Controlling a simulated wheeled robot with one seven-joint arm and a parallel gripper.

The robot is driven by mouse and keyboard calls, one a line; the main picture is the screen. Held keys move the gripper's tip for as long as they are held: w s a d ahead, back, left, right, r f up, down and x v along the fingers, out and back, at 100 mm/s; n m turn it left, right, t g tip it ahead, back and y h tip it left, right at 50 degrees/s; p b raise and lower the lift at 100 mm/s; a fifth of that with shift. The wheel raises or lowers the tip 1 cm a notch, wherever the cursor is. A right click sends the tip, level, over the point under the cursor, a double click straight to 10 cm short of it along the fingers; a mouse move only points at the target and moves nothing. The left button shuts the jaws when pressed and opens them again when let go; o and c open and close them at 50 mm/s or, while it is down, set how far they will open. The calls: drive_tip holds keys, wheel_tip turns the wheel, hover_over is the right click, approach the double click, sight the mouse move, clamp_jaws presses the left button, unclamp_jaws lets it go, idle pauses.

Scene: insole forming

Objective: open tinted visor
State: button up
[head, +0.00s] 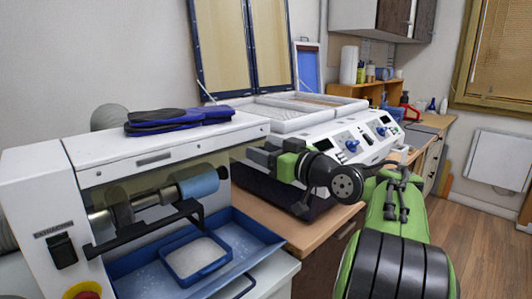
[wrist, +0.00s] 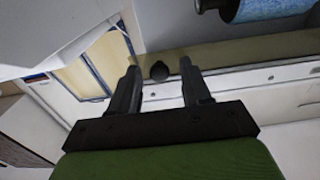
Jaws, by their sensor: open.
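The tinted visor (head: 140,178) is an olive, see-through strip along the lower front of the white grinding machine's hood, above the blue-sleeved roller. In the wrist view the visor (wrist: 235,62) runs across the picture, with a round black knob (wrist: 159,71) on it. My gripper (wrist: 160,68) is open, its two dark fingers on either side of the knob with a gap on each side. Whether the fingertips reach the knob's depth I cannot tell. In the head view my gripper (head: 259,158) is at the machine's right end, and the knob cannot be made out.
The blue roller (head: 198,185) sits under the hood, above a blue tray (head: 245,240). Blue and black insoles (head: 165,122) lie on the hood. A white press (head: 345,140) with raised framed lids (head: 222,45) stands behind my arm. Floor at right is clear.

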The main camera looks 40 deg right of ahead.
clamp_jaws()
drive_tip(key=shift+r, duration=0.1)
